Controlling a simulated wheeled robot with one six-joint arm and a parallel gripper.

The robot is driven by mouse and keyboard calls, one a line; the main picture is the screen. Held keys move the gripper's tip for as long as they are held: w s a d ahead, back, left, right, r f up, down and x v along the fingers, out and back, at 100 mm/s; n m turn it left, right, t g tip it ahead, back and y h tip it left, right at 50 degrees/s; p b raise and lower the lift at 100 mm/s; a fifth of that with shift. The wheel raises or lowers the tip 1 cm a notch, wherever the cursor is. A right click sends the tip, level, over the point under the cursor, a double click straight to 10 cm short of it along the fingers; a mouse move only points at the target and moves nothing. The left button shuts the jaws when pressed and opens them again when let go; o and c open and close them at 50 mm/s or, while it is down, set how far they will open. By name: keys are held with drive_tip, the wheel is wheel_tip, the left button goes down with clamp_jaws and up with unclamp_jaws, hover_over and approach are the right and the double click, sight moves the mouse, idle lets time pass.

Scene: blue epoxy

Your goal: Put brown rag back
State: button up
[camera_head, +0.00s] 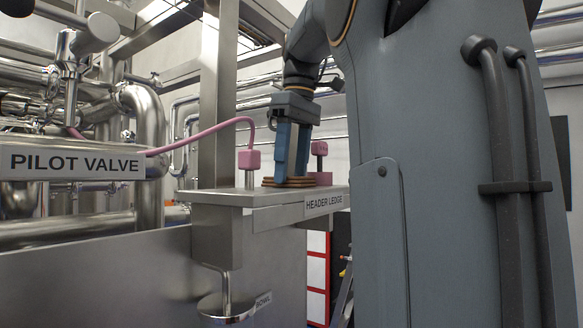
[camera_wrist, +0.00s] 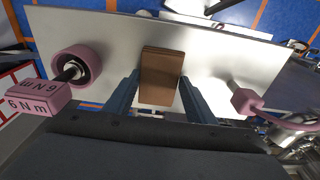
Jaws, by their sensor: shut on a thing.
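The brown rag (camera_wrist: 160,75) is a folded brown stack lying on the metal header ledge (camera_wrist: 110,35). In the head view the rag (camera_head: 268,182) shows low on the ledge (camera_head: 230,196), with its layers visible around my fingertips. My gripper (camera_head: 291,178) points down at the ledge, its blue fingers on either side of the rag. In the wrist view my gripper (camera_wrist: 158,95) has one finger along each long side of the rag, shut on it. The rag's underside is hidden, so I cannot tell if it is clear of the ledge.
A pink block with a hose (camera_head: 249,160) stands left of my gripper on the ledge. A pink torque tool marked 6 N m (camera_head: 319,150) stands to its right. A round metal bowl (camera_head: 227,309) hangs below the ledge. Pipes and a PILOT VALVE sign (camera_head: 75,162) are at left.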

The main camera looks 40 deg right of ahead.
drive_tip(key=shift+f, duration=0.1)
drive_tip(key=o, duration=0.9)
drive_tip(key=shift+o, duration=0.2)
wheel_tip(320, 180, up, 12)
drive_tip(key=s+p, duration=0.1)
drive_tip(key=p, duration=0.3)
drive_tip(key=shift+s+d, duration=0.15)
drive_tip(key=shift+d, duration=0.1)
